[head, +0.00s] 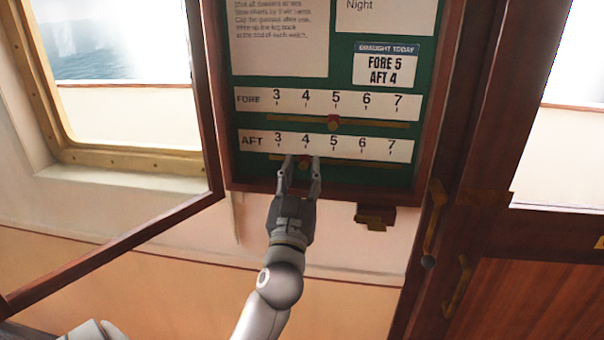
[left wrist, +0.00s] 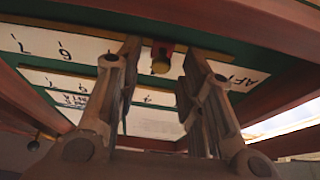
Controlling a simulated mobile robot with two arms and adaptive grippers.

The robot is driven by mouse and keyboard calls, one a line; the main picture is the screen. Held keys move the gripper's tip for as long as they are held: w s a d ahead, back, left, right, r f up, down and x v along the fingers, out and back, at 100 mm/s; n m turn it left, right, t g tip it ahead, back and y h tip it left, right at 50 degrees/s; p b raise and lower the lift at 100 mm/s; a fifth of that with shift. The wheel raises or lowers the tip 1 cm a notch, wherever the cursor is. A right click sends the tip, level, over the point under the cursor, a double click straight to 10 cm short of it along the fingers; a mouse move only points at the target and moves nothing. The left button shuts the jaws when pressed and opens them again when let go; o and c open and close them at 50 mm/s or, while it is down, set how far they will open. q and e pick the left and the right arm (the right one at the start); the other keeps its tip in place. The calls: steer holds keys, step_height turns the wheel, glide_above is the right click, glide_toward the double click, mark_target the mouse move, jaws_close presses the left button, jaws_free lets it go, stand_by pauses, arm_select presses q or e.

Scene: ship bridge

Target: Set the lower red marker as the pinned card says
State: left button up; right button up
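The pinned card (head: 388,66) reads "DRAUGHT TODAY, FORE 5, AFT 4". The lower red marker (head: 303,165) sits on the brass rail under the AFT scale (head: 325,145), at about the 4. In the left wrist view the red marker (left wrist: 163,48) shows its brass knob between my fingers. My left gripper (head: 302,161) is open, with one finger on each side of the marker. Gaps show between the knob and both fingers. The upper red marker (head: 333,122) is on the FORE rail below the 5. My right gripper is out of view.
The green board sits in a wooden case (head: 225,120) whose glazed door (head: 120,243) stands open to the left. A brass latch on a wooden block (head: 375,216) is below the case. A wooden door with brass handles (head: 432,225) stands to the right.

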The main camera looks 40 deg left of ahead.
arm_select(q)
glide_toward(306, 106)
steer(key=x, duration=0.4)
steer(key=shift+w+a+r, duration=0.1)
steer(key=shift+w+r, duration=0.05)
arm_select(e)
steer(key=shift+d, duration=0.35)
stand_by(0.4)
